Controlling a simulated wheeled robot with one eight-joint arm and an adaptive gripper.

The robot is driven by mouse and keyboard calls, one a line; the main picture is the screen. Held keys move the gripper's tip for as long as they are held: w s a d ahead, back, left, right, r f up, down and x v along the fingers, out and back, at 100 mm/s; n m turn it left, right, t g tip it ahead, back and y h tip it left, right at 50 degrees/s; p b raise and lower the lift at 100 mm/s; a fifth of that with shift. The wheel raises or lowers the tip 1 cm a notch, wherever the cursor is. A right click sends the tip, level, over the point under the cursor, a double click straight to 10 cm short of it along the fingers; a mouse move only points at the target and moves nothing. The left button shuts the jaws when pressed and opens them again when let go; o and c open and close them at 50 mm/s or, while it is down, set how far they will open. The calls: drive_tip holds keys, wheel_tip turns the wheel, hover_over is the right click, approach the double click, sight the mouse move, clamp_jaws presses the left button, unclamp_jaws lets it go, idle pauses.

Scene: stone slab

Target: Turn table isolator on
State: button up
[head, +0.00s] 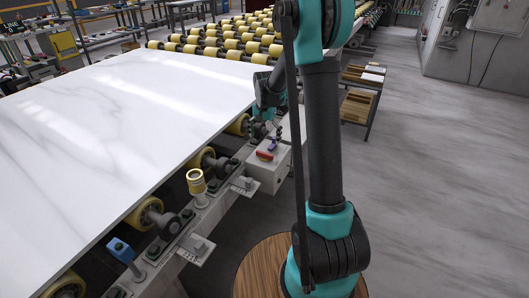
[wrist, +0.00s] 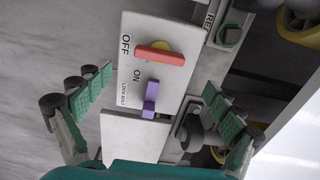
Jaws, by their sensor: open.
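The isolator is a pale box (head: 270,176) on the side of the conveyor frame; its labelled face (wrist: 138,24) fills the middle of the wrist view. A red handle (wrist: 160,56) sits on a yellow disc, with its left end beside the OFF mark; it also shows in the head view (head: 264,155). A purple lever (wrist: 151,99) lies below it beside the LOCK BOLT label, under the ON mark. My gripper (wrist: 158,86) is open and empty, its green-padded fingers apart on both sides of the purple lever. In the head view my arm partly hides it.
A large white stone slab (head: 130,105) lies on the yellow-wheeled conveyor beside the box. A yellow cylinder (head: 196,182) and a blue block on a post (head: 120,249) stand along the frame. The grey floor (head: 440,170) to the right is clear.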

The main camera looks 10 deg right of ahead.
sight(265, 153)
wheel_tip(265, 153, down, 8)
drive_tip(key=shift+r, duration=0.2)
drive_tip(key=c, duration=1.2)
drive_tip(key=shift+o, duration=0.2)
